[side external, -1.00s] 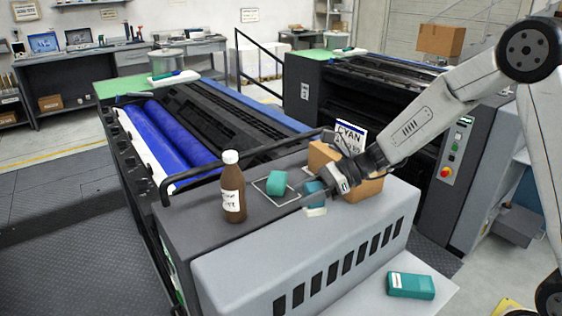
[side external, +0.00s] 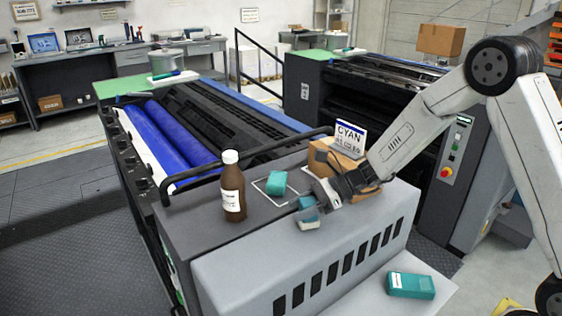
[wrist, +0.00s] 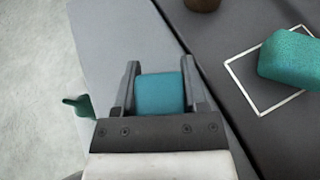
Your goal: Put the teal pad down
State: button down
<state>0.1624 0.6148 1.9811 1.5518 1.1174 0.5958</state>
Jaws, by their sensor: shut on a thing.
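My gripper (side external: 310,204) is shut on a teal-blue pad with a white lower part (side external: 307,213). In the wrist view the held pad (wrist: 160,94) sits between the two fingers of my gripper (wrist: 159,82). It is over or on the grey machine top near its front edge; I cannot tell whether it touches. A second, greener teal pad (side external: 276,182) lies inside a white outlined square, right of the held pad in the wrist view (wrist: 290,58). The outline (wrist: 241,88) is apart from the held pad.
A brown bottle with white cap (side external: 232,190) stands left of the outlined square. A cardboard box (side external: 322,158) and a CYAN sign (side external: 350,137) stand behind my gripper. A teal box (side external: 411,285) lies on a lower white surface. A black rail (side external: 200,172) borders the rollers.

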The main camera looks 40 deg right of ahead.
jog(key=shift+f, duration=0.15)
jog(key=shift+c, duration=0.6)
grip_release()
jog(key=shift+d+r, duration=0.2)
jog(key=shift+r, duration=0.05)
jog(key=v, duration=1.1)
jog(key=shift+s+d, duration=0.2)
jog(key=shift+d, duration=0.05)
